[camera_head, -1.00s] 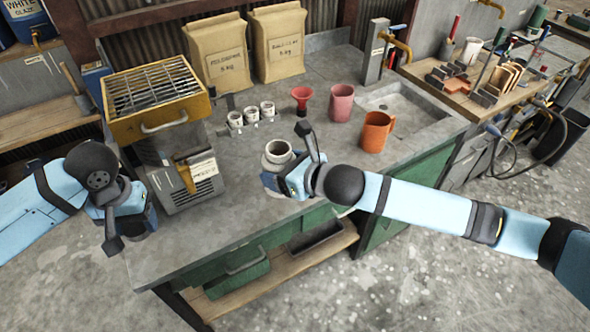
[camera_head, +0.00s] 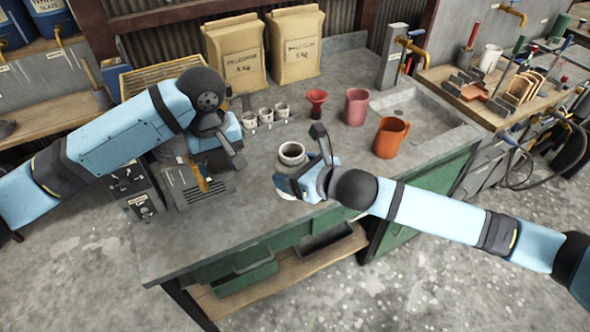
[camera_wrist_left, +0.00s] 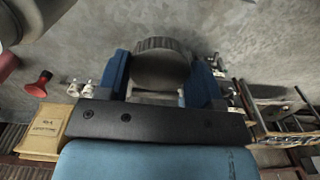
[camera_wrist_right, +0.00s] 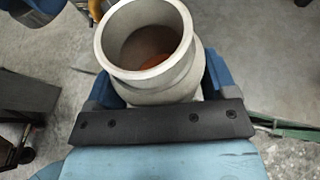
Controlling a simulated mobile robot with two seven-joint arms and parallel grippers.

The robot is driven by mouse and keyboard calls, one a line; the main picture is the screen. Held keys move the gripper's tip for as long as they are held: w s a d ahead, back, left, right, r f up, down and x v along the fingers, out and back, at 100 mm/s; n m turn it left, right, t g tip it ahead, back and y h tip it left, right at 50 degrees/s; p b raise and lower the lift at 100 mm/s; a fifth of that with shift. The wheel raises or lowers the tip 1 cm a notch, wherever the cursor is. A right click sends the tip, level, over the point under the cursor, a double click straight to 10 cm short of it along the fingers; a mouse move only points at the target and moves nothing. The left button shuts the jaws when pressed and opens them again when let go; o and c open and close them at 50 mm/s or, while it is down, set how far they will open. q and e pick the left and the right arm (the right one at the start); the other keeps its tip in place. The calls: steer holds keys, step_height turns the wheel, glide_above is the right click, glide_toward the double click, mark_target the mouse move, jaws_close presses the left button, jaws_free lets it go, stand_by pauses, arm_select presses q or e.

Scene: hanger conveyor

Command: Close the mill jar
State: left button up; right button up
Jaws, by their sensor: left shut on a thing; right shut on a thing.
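The mill jar (camera_head: 291,154) is a pale grey pot standing upright with its mouth uncovered. My right gripper (camera_head: 296,182) is shut around its body near the bench's front edge. The right wrist view shows the jar (camera_wrist_right: 165,92) between the fingers, with something orange-brown inside. My left gripper (camera_head: 218,138) is to the left of the jar and apart from it, over the grey machine. In the left wrist view the left gripper (camera_wrist_left: 163,82) is shut on a dark, ridged round lid (camera_wrist_left: 161,62). The lid is hidden in the head view.
Two paper sacks (camera_head: 295,45) are at the back.

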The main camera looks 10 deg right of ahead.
mark_target(292, 151)
arm_select(q)
steer(key=d+r+n, duration=0.1)
steer(key=d+r, duration=0.1)
steer(key=d, duration=0.2)
steer(key=w+d+r+n, duration=0.1)
steer(key=d+r, duration=0.2)
steer(key=d, duration=0.2)
steer(key=d+r, duration=0.3)
steer(key=d, duration=0.1)
steer(key=shift+w+d+r+n, duration=0.1)
steer(key=shift+w+d+n, duration=0.05)
steer(key=shift+d+n, duration=0.25)
arm_select(e)
steer(key=shift+r, duration=0.1)
arm_select(q)
steer(key=shift+d+r, duration=0.25)
steer(key=shift+d, duration=0.05)
steer(key=shift+f, duration=0.15)
steer(key=shift+f, duration=1.85)
steer(key=shift+f, duration=0.85)
steer(key=shift+f, duration=0.5)
